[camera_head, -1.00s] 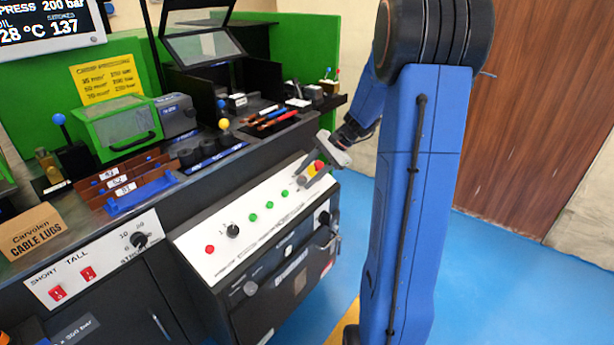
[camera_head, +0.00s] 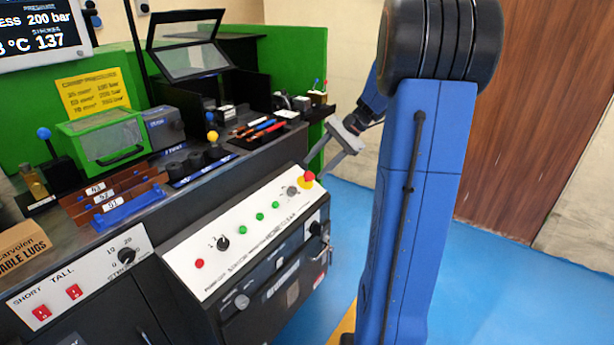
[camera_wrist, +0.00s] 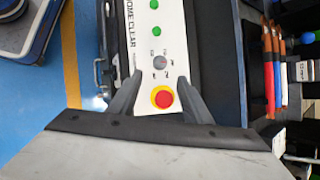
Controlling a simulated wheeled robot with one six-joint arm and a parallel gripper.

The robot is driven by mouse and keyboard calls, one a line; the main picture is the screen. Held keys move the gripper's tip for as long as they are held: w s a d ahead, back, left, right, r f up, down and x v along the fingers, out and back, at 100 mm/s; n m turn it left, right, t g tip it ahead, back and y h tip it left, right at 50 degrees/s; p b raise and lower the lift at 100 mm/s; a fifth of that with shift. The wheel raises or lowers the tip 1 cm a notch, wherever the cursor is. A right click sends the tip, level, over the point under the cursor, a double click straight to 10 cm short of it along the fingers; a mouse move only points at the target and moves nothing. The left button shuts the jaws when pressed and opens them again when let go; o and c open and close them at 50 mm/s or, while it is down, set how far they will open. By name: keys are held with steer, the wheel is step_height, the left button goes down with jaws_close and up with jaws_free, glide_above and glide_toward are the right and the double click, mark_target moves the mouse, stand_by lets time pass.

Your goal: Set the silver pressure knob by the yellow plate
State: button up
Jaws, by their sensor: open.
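The silver pressure knob (camera_head: 292,190) is on the sloping white control panel (camera_head: 250,225), next to the red emergency button (camera_head: 308,177). In the wrist view the knob (camera_wrist: 160,62) shows with scale marks around it; its exact setting is too small to read. The yellow plate (camera_head: 93,92) with a printed crimp pressure list is on the green back wall at the left. My gripper (camera_head: 318,167) is open and empty above the right end of the panel. In the wrist view its fingertips (camera_wrist: 160,78) straddle the picture area just below the knob, with the red button between the fingers.
Green buttons (camera_head: 260,217), a black selector (camera_head: 223,244) and a red button (camera_head: 199,264) share the panel. The blue floor (camera_head: 490,280) at the right is clear.

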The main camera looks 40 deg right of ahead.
steer(key=v, duration=0.7)
steer(key=shift+f, duration=0.1)
